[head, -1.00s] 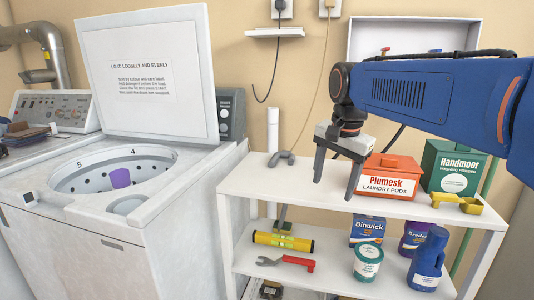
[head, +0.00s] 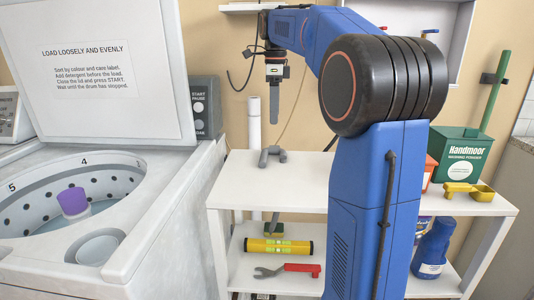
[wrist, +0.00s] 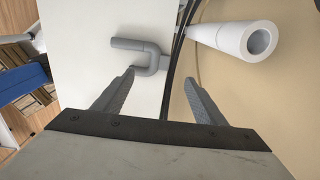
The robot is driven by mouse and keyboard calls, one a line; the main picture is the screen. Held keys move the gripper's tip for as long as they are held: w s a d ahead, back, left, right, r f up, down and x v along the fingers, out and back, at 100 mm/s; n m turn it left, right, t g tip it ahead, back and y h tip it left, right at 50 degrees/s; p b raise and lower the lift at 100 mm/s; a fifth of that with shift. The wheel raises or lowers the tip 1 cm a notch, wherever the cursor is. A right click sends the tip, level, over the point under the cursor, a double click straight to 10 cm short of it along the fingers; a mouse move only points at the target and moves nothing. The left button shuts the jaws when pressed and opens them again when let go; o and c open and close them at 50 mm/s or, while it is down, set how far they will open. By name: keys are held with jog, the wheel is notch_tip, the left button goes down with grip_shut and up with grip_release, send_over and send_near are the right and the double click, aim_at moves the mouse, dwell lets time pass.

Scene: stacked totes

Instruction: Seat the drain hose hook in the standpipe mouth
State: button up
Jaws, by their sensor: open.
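The grey drain hose hook (head: 272,155) lies at the back left of the white shelf unit's top board. In the wrist view the hook (wrist: 152,62) shows as a bent U shape just beyond the fingertips. The white standpipe (head: 254,135) stands upright behind the shelf's left end. Its open round mouth (wrist: 260,42) shows at the upper right of the wrist view, empty. My gripper (head: 274,118) points down above the hook, apart from it, seen edge-on. In the wrist view my gripper (wrist: 158,76) is open, with nothing between the fingers.
An open-lidded washer (head: 100,220) stands left of the shelf (head: 305,170). Dark cables (wrist: 178,60) pass between hook and standpipe. My arm hides the shelf's middle.

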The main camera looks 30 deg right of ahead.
aim_at(273, 147)
jog(key=f, duration=1.1)
jog(key=shift+s+a+f, duration=0.1)
jog(key=shift+a+f, duration=0.05)
jog(key=shift+a, duration=0.05)
jog(key=shift+c, duration=0.6)
jog(key=c, duration=1.1)
jog(key=shift+o, duration=0.2)
